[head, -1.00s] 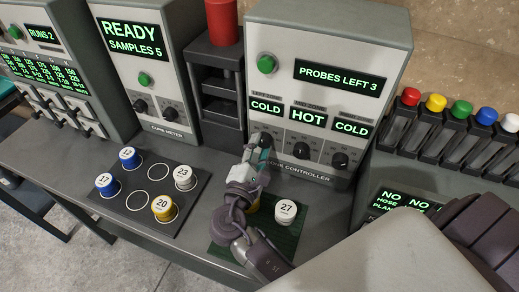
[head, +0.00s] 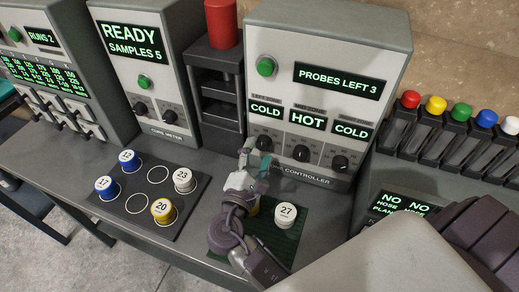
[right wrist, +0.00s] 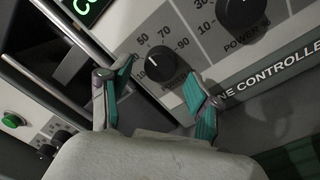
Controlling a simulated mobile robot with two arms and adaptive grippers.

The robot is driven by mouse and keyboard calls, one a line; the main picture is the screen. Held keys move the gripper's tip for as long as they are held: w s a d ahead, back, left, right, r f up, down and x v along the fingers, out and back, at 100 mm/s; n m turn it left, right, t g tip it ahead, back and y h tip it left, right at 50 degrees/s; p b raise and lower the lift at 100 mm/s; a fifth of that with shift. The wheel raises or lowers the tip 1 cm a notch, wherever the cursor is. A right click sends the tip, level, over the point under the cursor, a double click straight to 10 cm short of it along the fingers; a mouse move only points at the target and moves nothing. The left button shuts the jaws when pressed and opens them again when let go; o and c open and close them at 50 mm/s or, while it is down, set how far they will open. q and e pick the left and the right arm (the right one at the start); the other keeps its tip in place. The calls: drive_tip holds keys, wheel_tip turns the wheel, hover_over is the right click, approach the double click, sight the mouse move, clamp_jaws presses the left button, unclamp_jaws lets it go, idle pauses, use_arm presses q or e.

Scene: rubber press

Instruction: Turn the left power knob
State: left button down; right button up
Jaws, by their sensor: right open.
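The zone controller (head: 330,40) is a grey box with three black knobs under displays reading COLD, HOT and COLD. Its left power knob (head: 264,143) is below the left COLD display. In the right wrist view the left knob (right wrist: 160,66) shows between the fingertips, its white mark pointing up and left on the dial. My right gripper (head: 254,163) is open, its fingers just below and in front of this knob. Its teal-padded fingers (right wrist: 160,80) lie on either side of the knob in the wrist view; contact cannot be told. My left gripper is not in view.
The mid knob (head: 301,153) and right knob (head: 340,162) sit close by. A black tray (head: 148,180) with several numbered cups is at left. The cure meter (head: 140,45) stands left of the dark press (head: 215,90).

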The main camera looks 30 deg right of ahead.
drive_tip(key=v, duration=0.6)
drive_tip(key=shift+s+a, duration=0.1)
